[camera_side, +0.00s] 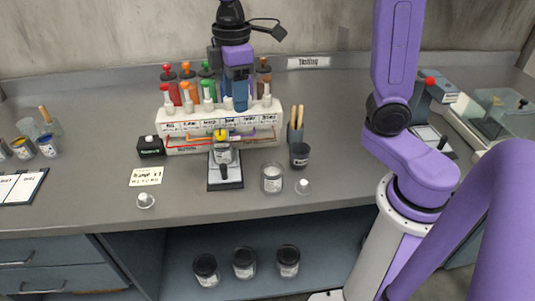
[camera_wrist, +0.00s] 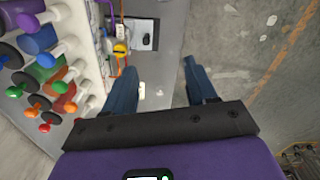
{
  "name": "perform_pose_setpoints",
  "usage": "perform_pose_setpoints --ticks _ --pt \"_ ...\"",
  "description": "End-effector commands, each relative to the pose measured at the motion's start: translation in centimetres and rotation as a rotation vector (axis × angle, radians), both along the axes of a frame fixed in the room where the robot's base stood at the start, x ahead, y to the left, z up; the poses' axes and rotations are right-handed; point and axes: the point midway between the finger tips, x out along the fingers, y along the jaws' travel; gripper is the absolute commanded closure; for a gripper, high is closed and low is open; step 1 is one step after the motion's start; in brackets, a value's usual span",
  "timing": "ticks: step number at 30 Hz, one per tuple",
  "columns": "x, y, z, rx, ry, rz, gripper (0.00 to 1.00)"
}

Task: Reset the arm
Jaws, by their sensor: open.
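My gripper (camera_side: 236,105) hangs fingers down over the white rack (camera_side: 180,142) in the side view, in front of some of its syringe-like tools. In the wrist view, the two blue fingers of my gripper (camera_wrist: 158,68) stand apart with nothing between them. Grey surface shows in the gap. My purple arm rises at the right of the side view. Whether the fingers touch anything on the rack cannot be told.
Colored plungers (camera_side: 187,70) stand in the rack. A small scale-like device (camera_side: 225,178) holds a cup with yellow in front. A jar (camera_side: 272,178) and a dark cup (camera_side: 299,155) stand to its right. The bench (camera_side: 90,110) is clear at back left.

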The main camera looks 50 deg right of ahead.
Motion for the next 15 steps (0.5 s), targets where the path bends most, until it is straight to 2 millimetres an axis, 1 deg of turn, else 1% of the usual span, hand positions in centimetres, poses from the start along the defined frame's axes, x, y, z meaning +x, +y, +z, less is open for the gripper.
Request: perform_pose_setpoints --ticks 1,8,15 --pt "-1.6 0.0 -0.4 0.0 0.001 0.007 0.43" --pt "-8.2 -0.5 -2.2 0.006 -0.002 0.019 0.43" --pt "-15.1 -2.3 -4.5 0.012 -0.004 0.033 0.43"
